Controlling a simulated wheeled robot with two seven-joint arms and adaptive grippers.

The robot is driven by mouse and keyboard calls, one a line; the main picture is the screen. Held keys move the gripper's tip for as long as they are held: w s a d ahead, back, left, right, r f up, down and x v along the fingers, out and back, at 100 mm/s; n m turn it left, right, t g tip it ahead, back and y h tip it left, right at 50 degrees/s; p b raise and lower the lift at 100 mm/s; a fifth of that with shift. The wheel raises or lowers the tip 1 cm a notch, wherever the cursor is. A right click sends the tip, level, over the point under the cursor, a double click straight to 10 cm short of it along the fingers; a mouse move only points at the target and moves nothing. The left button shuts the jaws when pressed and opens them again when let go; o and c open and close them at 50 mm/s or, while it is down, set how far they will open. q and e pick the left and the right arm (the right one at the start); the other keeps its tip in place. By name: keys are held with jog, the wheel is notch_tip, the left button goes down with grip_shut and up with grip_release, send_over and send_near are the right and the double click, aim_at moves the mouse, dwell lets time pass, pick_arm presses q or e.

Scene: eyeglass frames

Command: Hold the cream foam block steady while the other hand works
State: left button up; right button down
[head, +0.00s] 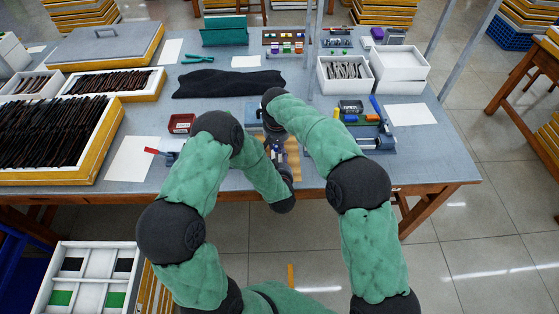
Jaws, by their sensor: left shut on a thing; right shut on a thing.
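A cream, ridged piece that looks like the foam block (293,158) shows at the front middle of the table, partly covered by my arms. My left gripper (276,149) is beside it, small and dark, shut at the block's left side; the exact contact is hidden. My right gripper (272,127) is mostly hidden behind the arm's dark joint, close to the left one. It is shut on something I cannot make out.
A tray of dark frames (50,140) fills the table's left. A black cloth (228,83) lies behind my arms. A red dish (181,123), a tool holder (372,142) and white boxes (400,63) stand around. White sheets (133,158) lie flat at both sides.

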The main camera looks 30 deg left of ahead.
jog(key=shift+r, duration=0.15)
jog(key=shift+r, duration=2.85)
pick_arm(q)
jog(key=o, duration=1.2)
jog(key=shift+o, duration=0.2)
jog(key=shift+v, duration=4)
pick_arm(e)
jog(key=shift+f, duration=0.1)
